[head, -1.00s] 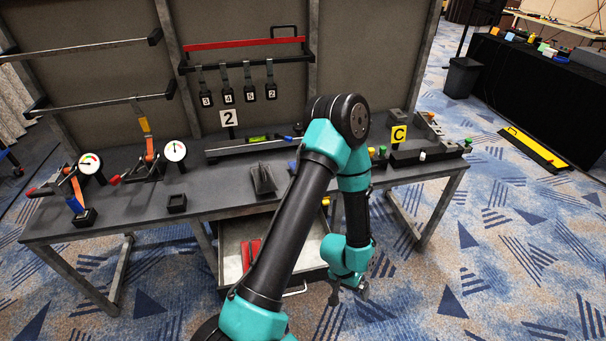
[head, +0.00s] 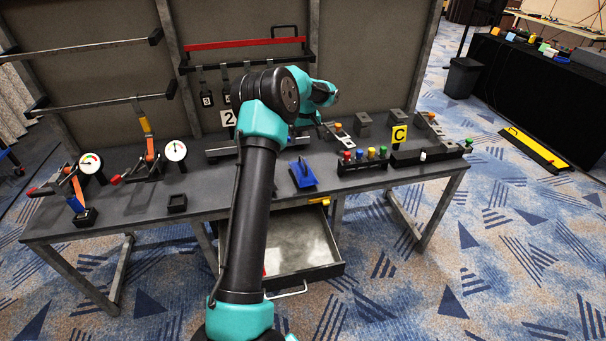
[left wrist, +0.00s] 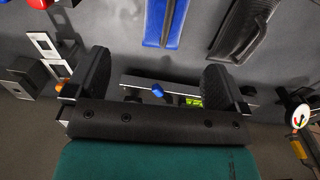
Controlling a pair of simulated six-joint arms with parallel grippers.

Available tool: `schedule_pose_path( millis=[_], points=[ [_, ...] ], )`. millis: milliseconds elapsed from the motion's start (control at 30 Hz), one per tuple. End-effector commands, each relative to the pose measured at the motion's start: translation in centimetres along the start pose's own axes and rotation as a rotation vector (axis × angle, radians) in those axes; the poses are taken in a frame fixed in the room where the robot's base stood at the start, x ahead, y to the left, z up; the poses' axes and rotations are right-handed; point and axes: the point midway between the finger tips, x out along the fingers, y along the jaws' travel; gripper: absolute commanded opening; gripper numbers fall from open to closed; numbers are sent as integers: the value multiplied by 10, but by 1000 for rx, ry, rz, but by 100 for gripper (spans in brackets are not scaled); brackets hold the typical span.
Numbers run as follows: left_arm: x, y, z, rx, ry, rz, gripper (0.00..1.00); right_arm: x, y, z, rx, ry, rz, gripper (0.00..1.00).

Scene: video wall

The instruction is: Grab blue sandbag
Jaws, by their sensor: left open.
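The blue sandbag (head: 303,177) lies on the grey workbench (head: 225,197), right of my raised arm in the head view. It also shows at the top of the left wrist view (left wrist: 165,20), cut by the frame edge. A dark grey bag of similar shape (left wrist: 243,28) lies beside it. My left gripper (left wrist: 158,88) is open and empty, its two dark fingers wide apart above the bench. The blue sandbag is apart from the fingers, beyond their tips in the picture. In the head view my arm largely hides the gripper. My right gripper is not in view.
An open drawer (head: 335,271) sticks out below the bench front. Round gauges (head: 176,151) stand left. A metal rack rises behind the bench.

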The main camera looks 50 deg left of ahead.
Motion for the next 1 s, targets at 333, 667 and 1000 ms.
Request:
schedule_pose_path(
  millis=[333, 667, 1000],
  points=[
    [-19, -13, -12, -46, 8, -19, 100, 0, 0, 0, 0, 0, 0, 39],
    [1, -13, -12, -44, 6, -20, 100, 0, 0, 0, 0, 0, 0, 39],
    [58, -14, -11, -44, 6, -19, 100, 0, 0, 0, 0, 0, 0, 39]
  ],
)
